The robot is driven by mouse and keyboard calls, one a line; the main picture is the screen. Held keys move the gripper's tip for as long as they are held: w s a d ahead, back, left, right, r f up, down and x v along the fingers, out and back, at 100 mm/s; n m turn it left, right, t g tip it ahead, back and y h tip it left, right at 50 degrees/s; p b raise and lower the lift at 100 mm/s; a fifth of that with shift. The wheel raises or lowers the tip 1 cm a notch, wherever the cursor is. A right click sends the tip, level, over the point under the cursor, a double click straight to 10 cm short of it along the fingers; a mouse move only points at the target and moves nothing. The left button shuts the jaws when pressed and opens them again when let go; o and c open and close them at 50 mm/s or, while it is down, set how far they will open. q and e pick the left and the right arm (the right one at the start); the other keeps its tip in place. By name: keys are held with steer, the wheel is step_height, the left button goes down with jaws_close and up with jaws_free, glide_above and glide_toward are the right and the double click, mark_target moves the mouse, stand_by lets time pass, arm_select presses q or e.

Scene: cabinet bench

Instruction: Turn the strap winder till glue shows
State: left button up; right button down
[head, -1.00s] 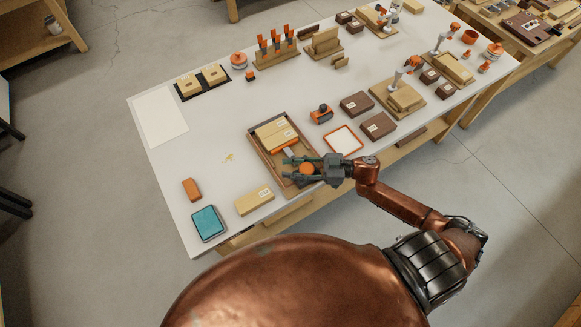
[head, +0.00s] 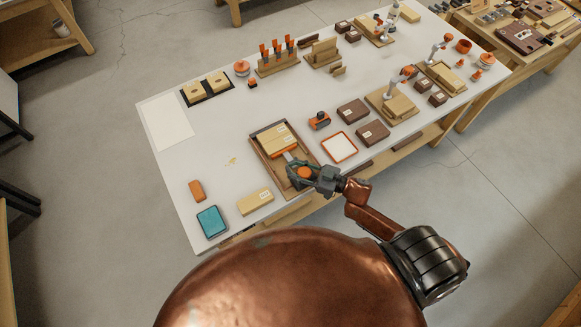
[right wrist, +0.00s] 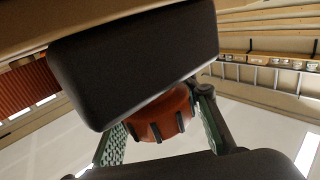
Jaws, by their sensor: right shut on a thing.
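The strap winder is an orange round knob (head: 304,172) at the near end of a wooden tray-like frame (head: 262,161) on the white bench. In this frame lie pale wooden blocks (head: 272,135) with labels and an orange bar (head: 283,153). My right gripper (head: 300,173) is shut on the knob, its fingers on either side. In the right wrist view the ribbed orange-red knob (right wrist: 165,115) sits between the green-padded fingers, partly covered by a dark block-shaped part. I cannot make out any glue. My left gripper is not in view.
A wooden block (head: 255,201), a teal pad (head: 212,222) and an orange piece (head: 197,190) lie left of the frame. An orange-rimmed white tray (head: 339,147) and dark boxes (head: 373,132) stand to its right. The bench left of the frame is mostly clear.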

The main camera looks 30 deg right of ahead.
mark_target(311, 175)
steer(key=shift+w+d+r+m+t+h+p, duration=0.15)
steer(key=shift+d+r+m+t+h+p, duration=0.2)
steer(key=shift+m+t+h, duration=0.2)
steer(key=shift+w+d+f+m+t+h+p, duration=0.15)
steer(key=shift+f+m+t+h+p, duration=0.2)
steer(key=shift+h, duration=0.3)
steer(key=c, duration=1.6)
jaws_free()
steer(key=v, duration=1.2)
